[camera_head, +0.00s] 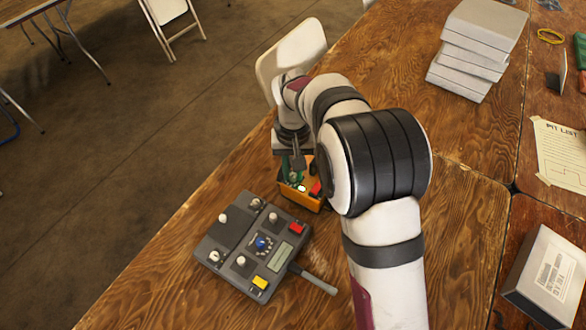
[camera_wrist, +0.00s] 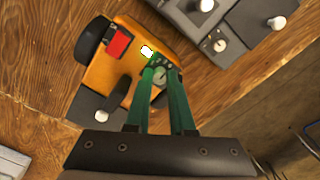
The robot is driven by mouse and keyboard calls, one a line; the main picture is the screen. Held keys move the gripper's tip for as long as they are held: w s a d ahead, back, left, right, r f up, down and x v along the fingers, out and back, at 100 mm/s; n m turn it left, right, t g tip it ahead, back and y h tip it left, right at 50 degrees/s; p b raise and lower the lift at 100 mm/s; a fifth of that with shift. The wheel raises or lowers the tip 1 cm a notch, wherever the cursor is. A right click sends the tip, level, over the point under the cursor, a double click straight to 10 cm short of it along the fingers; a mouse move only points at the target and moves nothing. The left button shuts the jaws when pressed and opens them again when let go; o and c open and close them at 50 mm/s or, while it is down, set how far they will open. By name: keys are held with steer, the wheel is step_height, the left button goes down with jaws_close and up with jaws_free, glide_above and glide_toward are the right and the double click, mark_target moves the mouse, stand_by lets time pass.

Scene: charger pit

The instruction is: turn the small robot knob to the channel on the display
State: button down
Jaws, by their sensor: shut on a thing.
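The small robot (camera_head: 298,203) is an orange box on the wooden table, partly hidden by my gripper. In the wrist view, its orange body (camera_wrist: 108,73) shows a red block, a white spot and dark wheels. My gripper (camera_wrist: 161,74) has green fingers, shut on the small grey knob (camera_wrist: 160,77) at the robot's edge; the fingers partly cover it. In the head view, my gripper (camera_head: 294,172) points down over the robot. The display (camera_head: 283,256) is a pale greenish panel on the dark grey control box (camera_head: 210,255); its reading is too small to make out.
The control box, next to the robot, carries a blue knob (camera_head: 262,243), white-topped sticks, and red and yellow buttons. A grey stick-like tool (camera_head: 318,283) lies beside it. Stacked grey cases (camera_head: 480,45), a paper list (camera_head: 560,150) and a white box (camera_head: 550,275) are at the right.

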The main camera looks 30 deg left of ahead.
mark_target(293, 174)
steer(key=shift+n, duration=1.1)
steer(key=c, duration=0.8)
jaws_free()
steer(key=shift+o, duration=0.2)
steer(key=shift+r, duration=0.1)
step_height(293, 174, up, 16)
steer(key=shift+f, duration=0.2)
